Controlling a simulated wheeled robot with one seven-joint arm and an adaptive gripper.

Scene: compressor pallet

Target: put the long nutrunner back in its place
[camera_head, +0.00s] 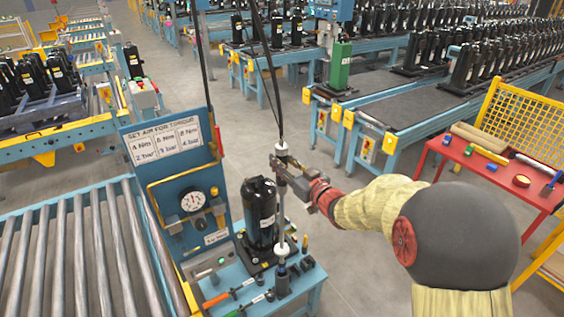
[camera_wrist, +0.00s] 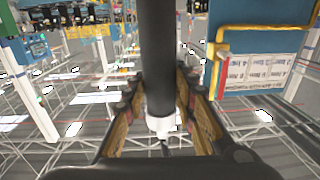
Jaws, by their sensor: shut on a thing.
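The long nutrunner (camera_head: 282,213) hangs upright from a dark cable, with a white collar near its top and a thin shaft below. My gripper (camera_head: 285,172) is shut on its upper part. In the wrist view, its dark body (camera_wrist: 157,60) runs between the two fingers (camera_wrist: 160,112), with a white collar near the finger bases. The lower end of the nutrunner is over or in a dark holder (camera_head: 282,281) on the small blue bench; I cannot tell whether it is seated. A black compressor (camera_head: 261,212) stands just left of the shaft.
A blue panel (camera_head: 168,119) with torque settings and a gauge (camera_head: 193,200) stands left of the compressor. Hand tools with orange and green handles lie at the front of the bench (camera_head: 227,283). A roller conveyor (camera_head: 80,240) is at left, a red tool table (camera_head: 500,180) at right.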

